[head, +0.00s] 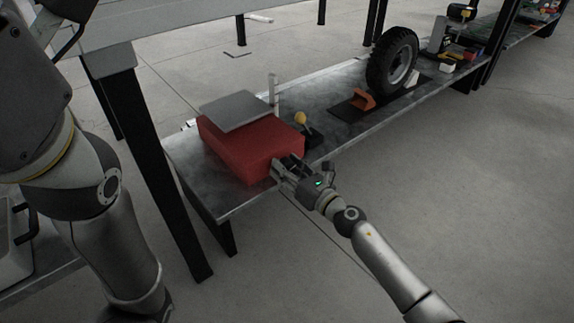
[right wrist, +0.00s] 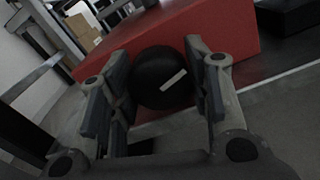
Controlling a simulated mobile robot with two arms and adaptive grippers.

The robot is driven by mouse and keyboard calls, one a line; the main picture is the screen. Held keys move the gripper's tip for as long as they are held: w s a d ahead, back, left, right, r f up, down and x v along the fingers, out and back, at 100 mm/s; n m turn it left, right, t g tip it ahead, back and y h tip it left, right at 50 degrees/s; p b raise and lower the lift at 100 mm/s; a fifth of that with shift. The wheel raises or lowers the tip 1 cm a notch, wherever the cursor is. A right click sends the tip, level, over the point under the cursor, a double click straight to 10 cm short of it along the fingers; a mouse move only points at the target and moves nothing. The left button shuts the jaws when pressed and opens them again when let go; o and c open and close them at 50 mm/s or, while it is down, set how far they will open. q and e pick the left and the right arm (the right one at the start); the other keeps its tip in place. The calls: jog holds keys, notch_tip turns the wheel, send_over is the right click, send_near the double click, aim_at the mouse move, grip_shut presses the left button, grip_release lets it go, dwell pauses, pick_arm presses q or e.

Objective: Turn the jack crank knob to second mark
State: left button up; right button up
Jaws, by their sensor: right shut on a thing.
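The jack is a red block (head: 240,145) with a grey plate (head: 236,109) on top, at the near end of a low metal bench. In the right wrist view, a round black crank knob (right wrist: 158,72) with a white pointer line sits in front of the red face (right wrist: 225,30). The line slants, its upper end to the right. My right gripper (head: 277,167) is at the block's right front corner, shut on the knob with one finger on each side. Scale marks cannot be made out. My left arm shows at the left; its gripper is out of view.
A yellow-topped lever (head: 301,118) stands close behind the block on the bench (head: 190,165). Farther along are an orange piece (head: 363,99), a tyre (head: 392,60) and several small items. A dark bench leg (head: 150,170) stands left. The floor at right is clear.

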jog(key=shift+m, duration=0.5)
jog(key=o, duration=1)
jog(key=shift+r, duration=0.1)
jog(key=v, duration=1.2)
